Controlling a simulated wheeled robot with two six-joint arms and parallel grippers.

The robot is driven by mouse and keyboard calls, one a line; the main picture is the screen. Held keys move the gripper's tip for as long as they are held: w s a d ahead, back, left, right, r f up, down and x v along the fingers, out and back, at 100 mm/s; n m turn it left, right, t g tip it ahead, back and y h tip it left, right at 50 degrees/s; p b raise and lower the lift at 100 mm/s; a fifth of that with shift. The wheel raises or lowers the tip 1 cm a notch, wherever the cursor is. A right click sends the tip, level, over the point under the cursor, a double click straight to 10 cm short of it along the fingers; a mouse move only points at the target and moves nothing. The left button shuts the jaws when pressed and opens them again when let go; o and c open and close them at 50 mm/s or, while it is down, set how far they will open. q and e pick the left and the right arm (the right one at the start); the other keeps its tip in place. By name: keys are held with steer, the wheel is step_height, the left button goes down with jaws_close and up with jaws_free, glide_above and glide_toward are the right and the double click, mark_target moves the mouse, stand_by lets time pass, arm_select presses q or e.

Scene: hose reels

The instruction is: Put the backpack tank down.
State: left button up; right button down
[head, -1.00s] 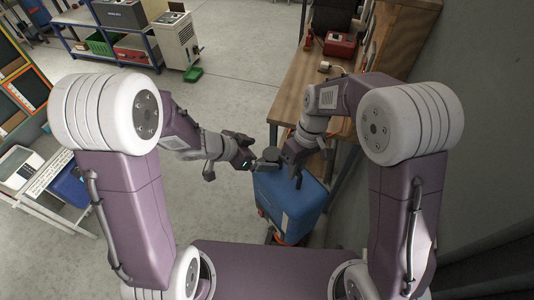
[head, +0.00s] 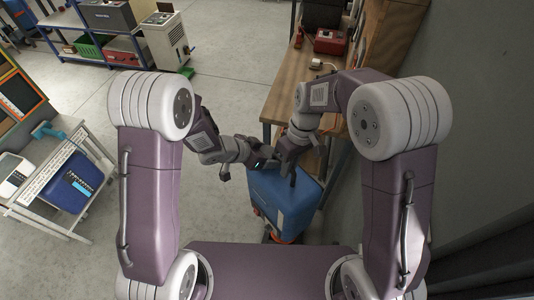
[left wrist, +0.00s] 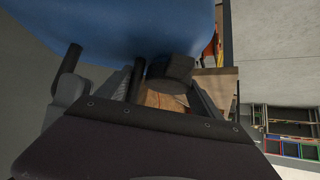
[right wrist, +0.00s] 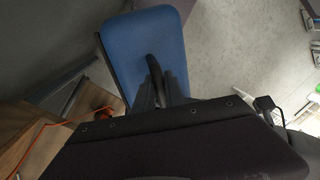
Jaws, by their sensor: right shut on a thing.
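The backpack tank (head: 285,202) is a blue box-like tank in front of me in the head view, beside the workbench. It also shows in the right wrist view (right wrist: 145,40) and across the top of the left wrist view (left wrist: 120,25). My right gripper (head: 291,172) is shut on the dark handle (right wrist: 153,70) on its top. My left gripper (head: 272,158) is close by at the tank's top. Its fingers are apart around a dark round cap (left wrist: 170,75); I cannot tell whether they touch it. The tank's underside is hidden, so contact with the floor is unclear.
A wooden workbench (head: 290,80) with a red box (head: 330,41) stands just beyond the tank, by the grey wall at right. A grey cart (head: 40,195) with a blue bin (head: 72,182) stands at left. The floor between is clear.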

arm_select(q)
steer(key=c, duration=0.5)
arm_select(e)
steer(key=shift+r, duration=0.1)
arm_select(q)
steer(key=shift+w+r, duration=0.1)
steer(key=shift+r, duration=0.05)
arm_select(e)
steer(key=c, duration=1.3)
jaws_free()
steer(key=r, duration=0.4)
steer(key=w+d+r, duration=0.1)
steer(key=r, duration=0.6)
steer(key=shift+w+d+r, duration=0.25)
steer(key=shift+d+r, duration=0.1)
